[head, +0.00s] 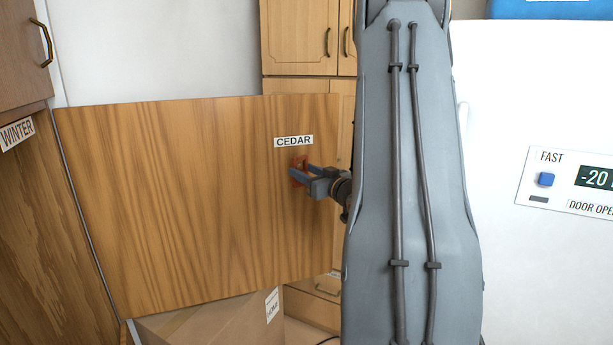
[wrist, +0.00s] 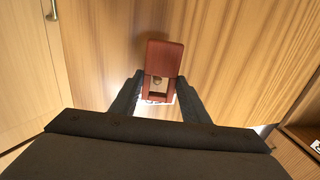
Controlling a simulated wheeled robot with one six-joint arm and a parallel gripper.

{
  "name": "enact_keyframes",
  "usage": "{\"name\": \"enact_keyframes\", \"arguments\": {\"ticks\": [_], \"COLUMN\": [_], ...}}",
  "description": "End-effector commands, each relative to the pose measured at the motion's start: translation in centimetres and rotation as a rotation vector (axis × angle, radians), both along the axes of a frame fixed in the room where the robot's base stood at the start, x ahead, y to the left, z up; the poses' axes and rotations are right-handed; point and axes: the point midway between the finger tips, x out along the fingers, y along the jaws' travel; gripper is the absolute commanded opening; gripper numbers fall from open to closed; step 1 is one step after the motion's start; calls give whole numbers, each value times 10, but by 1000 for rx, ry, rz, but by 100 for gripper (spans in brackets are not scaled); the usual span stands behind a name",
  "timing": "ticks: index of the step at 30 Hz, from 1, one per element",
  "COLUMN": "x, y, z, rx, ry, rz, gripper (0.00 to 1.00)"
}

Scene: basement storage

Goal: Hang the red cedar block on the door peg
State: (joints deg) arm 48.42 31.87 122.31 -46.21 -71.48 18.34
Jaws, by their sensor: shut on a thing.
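The red cedar block (head: 298,163) is at the open wooden door (head: 190,200), just below its CEDAR label (head: 293,141). My gripper (head: 304,177) is shut on the block, with blue-grey fingers on it. In the wrist view the block (wrist: 165,57) stands up between the dark fingers of my gripper (wrist: 160,85). It has an opening in its lower part, with a small rounded thing showing in it. I cannot tell whether that is the door peg. The peg is not clearly seen, and I cannot tell whether the block touches the door.
A cardboard box (head: 215,320) stands under the door. A cabinet marked WINTER (head: 15,133) is at the left. Light wooden cupboards (head: 300,45) are behind the door. A white freezer (head: 540,100) with a control panel stands at the right. My arm covers the middle of the head view.

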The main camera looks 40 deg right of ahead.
Motion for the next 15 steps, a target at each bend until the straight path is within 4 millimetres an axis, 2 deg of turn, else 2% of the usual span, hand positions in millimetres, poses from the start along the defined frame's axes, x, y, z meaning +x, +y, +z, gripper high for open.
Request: {"name": "enact_keyframes", "arguments": {"ticks": [15], "x": [27], "y": [-10], "z": [-2], "rx": [-1], "ry": [-1], "rz": [0], "gripper": [20]}}
